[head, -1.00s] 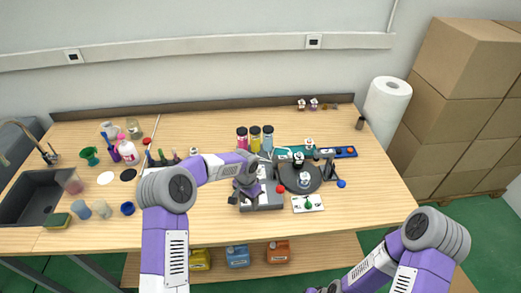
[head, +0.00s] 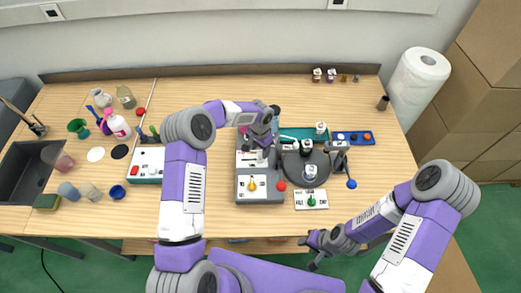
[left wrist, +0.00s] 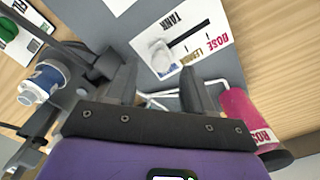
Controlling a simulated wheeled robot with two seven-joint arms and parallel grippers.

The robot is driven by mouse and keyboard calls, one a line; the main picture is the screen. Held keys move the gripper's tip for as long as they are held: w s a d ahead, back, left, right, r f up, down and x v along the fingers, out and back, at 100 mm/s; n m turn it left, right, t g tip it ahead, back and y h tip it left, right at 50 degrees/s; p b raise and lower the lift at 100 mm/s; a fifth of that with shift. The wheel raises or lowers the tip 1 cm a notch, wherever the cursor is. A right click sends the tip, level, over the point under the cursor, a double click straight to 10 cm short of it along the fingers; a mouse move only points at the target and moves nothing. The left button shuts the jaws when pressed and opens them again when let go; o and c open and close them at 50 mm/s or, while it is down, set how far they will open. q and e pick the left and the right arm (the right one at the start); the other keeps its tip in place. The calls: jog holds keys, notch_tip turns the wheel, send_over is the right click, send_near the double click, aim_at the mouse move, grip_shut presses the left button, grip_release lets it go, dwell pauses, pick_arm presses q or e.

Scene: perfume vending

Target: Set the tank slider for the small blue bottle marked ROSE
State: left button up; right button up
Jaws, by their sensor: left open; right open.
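The tank slider panel (left wrist: 195,30) is a white plate in the left wrist view, marked TANK, with ROSE and LEMON readable and a dark slot. Its pale knob (left wrist: 158,52) is at the slot's left part. My left gripper (head: 262,157) is open over the grey dispenser; its fingers (left wrist: 158,92) are below the panel in the wrist view, apart from the knob. The pink tank (left wrist: 248,115) marked ROSE is right of the fingers. A white bottle with a blue band (left wrist: 46,80) is at left; its label is unreadable. My right gripper (head: 318,250) is open by the front edge.
The dark turntable (head: 325,172) with small bottles stands right of the dispenser (head: 243,196). A panel with a yellow knob (head: 252,184) is on the dispenser's front. A fill/stop-like panel with a green knob (head: 311,201) lies right of it. Free table is at front left.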

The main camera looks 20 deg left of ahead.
aim_at(260, 157)
pick_arm(q)
jog(key=shift+w+f, duration=0.1)
jog(key=shift+f, duration=1.25)
grip_shut()
